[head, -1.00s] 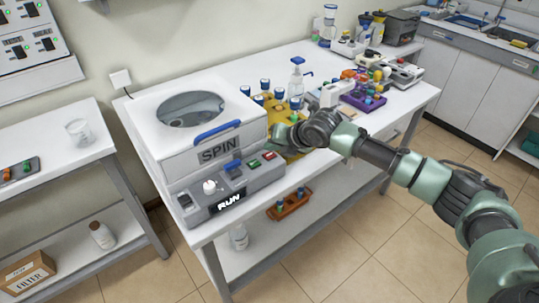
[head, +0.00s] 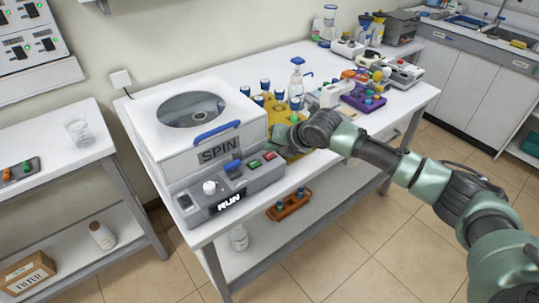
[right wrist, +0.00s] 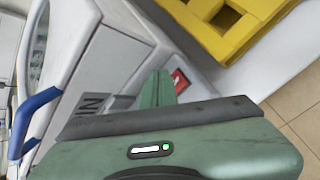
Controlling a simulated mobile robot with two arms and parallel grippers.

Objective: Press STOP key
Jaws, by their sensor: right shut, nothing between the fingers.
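The white SPIN centrifuge (head: 180,150) stands at the left end of the table with its lid down. Its sloped grey front panel carries a red key (head: 269,155) at the right end, a green key (head: 254,163) beside it, and a lit RUN display (head: 229,201). Key lettering is too small to read. My right gripper (head: 281,134) is shut and empty, just behind and right of the red key in the head view. In the right wrist view the red key (right wrist: 181,80) shows right beside the shut fingertips (right wrist: 155,85); contact cannot be told. My left gripper is out of view.
A yellow rack (right wrist: 215,30) with blue-capped bottles stands close to the right of the centrifuge. Floor in front of the table is free.

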